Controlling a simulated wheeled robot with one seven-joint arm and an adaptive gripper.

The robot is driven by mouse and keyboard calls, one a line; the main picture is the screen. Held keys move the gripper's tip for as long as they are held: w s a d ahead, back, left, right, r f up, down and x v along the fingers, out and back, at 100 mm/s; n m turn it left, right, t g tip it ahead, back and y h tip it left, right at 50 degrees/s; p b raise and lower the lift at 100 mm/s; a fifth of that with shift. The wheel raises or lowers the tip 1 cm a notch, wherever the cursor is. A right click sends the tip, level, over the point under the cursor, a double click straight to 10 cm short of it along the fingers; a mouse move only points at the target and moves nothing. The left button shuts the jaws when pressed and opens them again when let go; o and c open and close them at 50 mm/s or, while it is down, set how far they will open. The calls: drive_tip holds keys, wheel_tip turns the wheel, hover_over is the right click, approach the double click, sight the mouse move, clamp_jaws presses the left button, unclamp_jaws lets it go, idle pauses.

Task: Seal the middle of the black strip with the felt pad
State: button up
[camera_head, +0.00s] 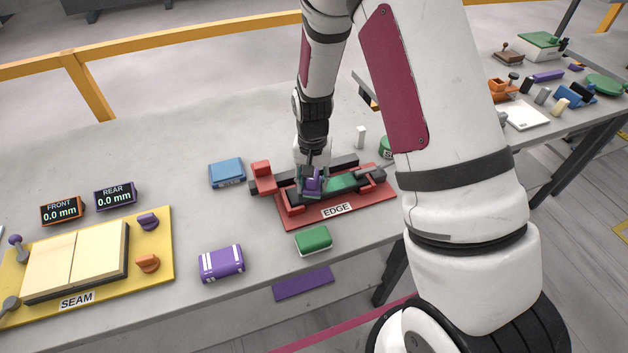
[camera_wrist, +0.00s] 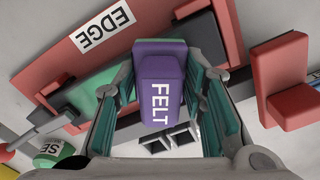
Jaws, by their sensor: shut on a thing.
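My gripper (camera_head: 313,178) is shut on the purple felt pad (camera_wrist: 162,90), which is marked FELT. In the wrist view the pad sits between the teal finger pads. It is held over the middle of the red EDGE fixture (camera_head: 340,213). A green piece (camera_head: 341,183) shows beside the pad in the fixture. A long dark bar (camera_head: 345,162) runs along the fixture's back; I cannot tell whether it is the black strip. The pad and fingers hide the middle of the fixture, and I cannot tell whether the pad touches anything.
A blue block (camera_head: 227,173), a green block (camera_head: 314,240) and a purple block (camera_head: 221,263) lie around the fixture. The yellow SEAM board (camera_head: 160,278) is at left, with the FRONT display (camera_head: 61,211) and REAR display (camera_head: 115,195) behind it. A white post (camera_head: 361,137) stands behind the fixture.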

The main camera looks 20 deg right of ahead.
drive_tip(key=shift+r+p, duration=0.9)
drive_tip(key=shift+r, duration=2.1)
drive_tip(key=shift+r+p, duration=0.4)
drive_tip(key=shift+r, duration=1.15)
drive_tip(key=shift+f, duration=0.15)
